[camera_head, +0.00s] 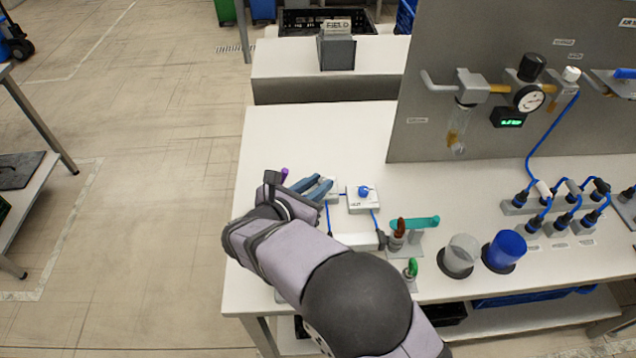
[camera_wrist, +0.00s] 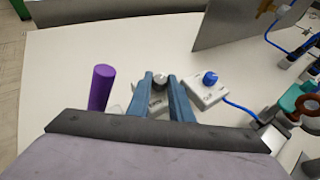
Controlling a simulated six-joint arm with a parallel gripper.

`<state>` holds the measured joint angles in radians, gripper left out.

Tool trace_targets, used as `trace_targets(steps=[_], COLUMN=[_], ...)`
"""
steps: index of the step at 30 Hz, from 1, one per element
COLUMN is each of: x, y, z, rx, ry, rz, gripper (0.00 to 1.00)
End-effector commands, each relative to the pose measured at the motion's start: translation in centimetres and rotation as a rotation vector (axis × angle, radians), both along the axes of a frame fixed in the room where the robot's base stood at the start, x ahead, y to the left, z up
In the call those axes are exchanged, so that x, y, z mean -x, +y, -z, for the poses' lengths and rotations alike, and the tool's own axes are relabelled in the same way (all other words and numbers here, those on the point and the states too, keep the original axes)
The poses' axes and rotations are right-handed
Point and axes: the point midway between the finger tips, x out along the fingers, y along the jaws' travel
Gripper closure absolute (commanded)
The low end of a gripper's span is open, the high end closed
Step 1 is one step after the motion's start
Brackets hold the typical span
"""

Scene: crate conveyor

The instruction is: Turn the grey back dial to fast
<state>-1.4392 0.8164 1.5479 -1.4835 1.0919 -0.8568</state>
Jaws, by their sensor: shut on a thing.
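The grey dial (camera_wrist: 159,83) sits on a white box between my fingertips in the wrist view. My gripper (camera_wrist: 160,76) has its two blue fingers on either side of the dial and is shut on it. The dial's setting and the marks around it are too small or hidden to read. In the head view my gripper (camera_head: 321,180) reaches over the left part of the white bench (camera_head: 290,135), and its fingers hide the dial. A second white box with a blue dial (camera_wrist: 210,77) stands just right of it; this blue dial also shows in the head view (camera_head: 364,191).
A purple cylinder (camera_wrist: 101,88) stands left of my fingers. Blue cables run from the dial boxes. A teal-handled valve (camera_head: 415,222), a clear cup (camera_head: 460,254) and a blue cup (camera_head: 505,250) stand to the right. A grey panel (camera_head: 440,60) rises behind.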

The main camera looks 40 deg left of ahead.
Motion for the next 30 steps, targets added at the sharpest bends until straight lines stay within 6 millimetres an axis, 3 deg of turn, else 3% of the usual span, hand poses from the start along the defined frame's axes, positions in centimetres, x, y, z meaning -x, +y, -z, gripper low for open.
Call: trace_targets(steps=[16,17,19,30], x=[0.04,0.04,0.04,0.05], y=[0.19,0.19,0.18,0.17], z=[-0.14,-0.14,-0.13,-0.06], rx=[0.0,0.0,0.0,0.0], ry=[-0.001,-0.001,-0.001,0.0], rz=[0.087,0.087,0.087,0.084], gripper=[1.0,0.76,0.62,0.62])
